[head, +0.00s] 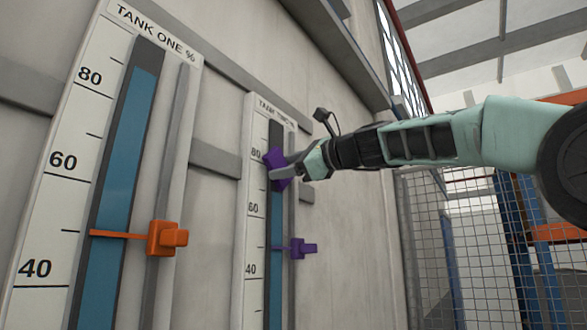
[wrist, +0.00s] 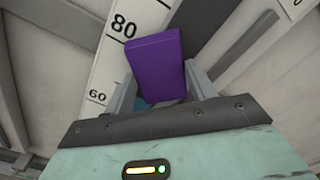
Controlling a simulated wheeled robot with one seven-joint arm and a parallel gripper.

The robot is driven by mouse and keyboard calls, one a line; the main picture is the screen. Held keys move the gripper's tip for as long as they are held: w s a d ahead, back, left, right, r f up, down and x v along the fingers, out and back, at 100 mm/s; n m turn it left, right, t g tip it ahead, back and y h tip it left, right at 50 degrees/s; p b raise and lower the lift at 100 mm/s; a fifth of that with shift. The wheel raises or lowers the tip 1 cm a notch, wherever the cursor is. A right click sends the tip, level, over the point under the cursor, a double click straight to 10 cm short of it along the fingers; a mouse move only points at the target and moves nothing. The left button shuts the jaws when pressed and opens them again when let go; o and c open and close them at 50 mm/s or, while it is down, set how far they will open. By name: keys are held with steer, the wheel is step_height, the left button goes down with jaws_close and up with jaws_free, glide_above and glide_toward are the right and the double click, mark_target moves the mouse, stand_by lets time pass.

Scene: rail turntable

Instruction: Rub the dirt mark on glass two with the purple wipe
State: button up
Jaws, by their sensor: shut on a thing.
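The purple wipe (head: 273,158) is a small block held in my gripper (head: 280,172), which is shut on it. In the head view it is at the tank two gauge, over the dark glass strip (head: 275,215) between the 60 and 80 marks. I cannot tell whether it touches the glass. The wipe fills the middle of the wrist view (wrist: 157,65), with a grey finger on each side. No dirt mark shows; the wipe and gripper cover part of the glass.
A purple pointer (head: 303,248) sits on the tank two gauge below my gripper. The tank one gauge (head: 125,150), with an orange pointer (head: 165,239), stands to the left. A mesh fence (head: 460,230) is at the right.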

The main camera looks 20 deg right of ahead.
steer(key=shift+s+a, duration=0.4)
steer(key=shift+a, duration=0.4)
steer(key=shift+f, duration=0.1)
steer(key=shift+s+d+f+b, duration=0.1)
steer(key=shift+s+d+b, duration=0.25)
steer(key=shift+s, duration=0.1)
steer(key=shift+b+v, duration=0.65)
steer(key=shift+v, duration=1.75)
steer(key=shift+d, duration=0.1)
steer(key=v, duration=0.3)
steer(key=shift+b, duration=0.35)
steer(key=shift+w, duration=0.1)
